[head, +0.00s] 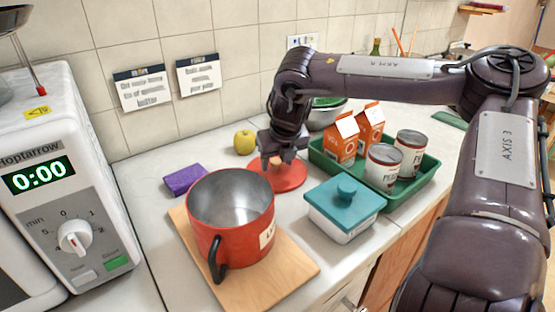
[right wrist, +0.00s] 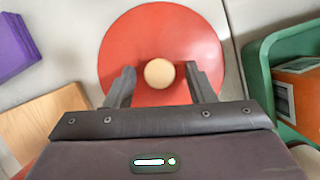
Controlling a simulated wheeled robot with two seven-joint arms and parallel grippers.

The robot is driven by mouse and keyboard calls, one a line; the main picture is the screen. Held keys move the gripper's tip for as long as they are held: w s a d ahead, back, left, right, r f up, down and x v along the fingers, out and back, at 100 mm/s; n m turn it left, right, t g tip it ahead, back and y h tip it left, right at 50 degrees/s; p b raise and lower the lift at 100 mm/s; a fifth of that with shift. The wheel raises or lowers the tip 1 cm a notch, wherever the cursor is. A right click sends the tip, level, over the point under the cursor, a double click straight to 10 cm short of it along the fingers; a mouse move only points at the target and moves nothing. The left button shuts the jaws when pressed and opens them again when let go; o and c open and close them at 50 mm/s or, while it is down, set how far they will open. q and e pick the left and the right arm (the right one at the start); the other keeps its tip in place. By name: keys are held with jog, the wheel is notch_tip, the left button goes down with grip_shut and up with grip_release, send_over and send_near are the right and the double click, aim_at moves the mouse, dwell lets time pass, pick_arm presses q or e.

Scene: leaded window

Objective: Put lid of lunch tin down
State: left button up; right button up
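The lunch tin (head: 228,232) is a red open pot with a black handle and a pale label. It stands uncovered on a wooden board. Its lid (head: 290,180) is a flat red disc lying on the counter behind the tin; it also shows in the right wrist view (right wrist: 160,30). The lid has a round pale knob (right wrist: 159,73) at its middle. My right gripper (head: 277,160) is above the lid, with its fingers on either side of the knob and a visible gap on both sides, so it is open. My left gripper is not in view.
A green tray (head: 405,198) with orange cartons and cans stands right of the lid. A white box with teal lid (head: 345,200) is in front of it. A purple block (head: 185,179), a yellow apple (head: 244,142) and a microwave (head: 65,190) are to the left.

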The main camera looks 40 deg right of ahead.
aim_at(276, 161)
jog(key=shift+r, duration=0.4)
jog(key=v, duration=0.3)
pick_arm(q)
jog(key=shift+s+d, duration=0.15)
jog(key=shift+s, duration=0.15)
pick_arm(e)
jog(key=v, duration=0.8)
jog(key=shift+s+r, duration=0.2)
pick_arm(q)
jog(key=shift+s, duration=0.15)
pick_arm(e)
jog(key=shift+a, duration=0.1)
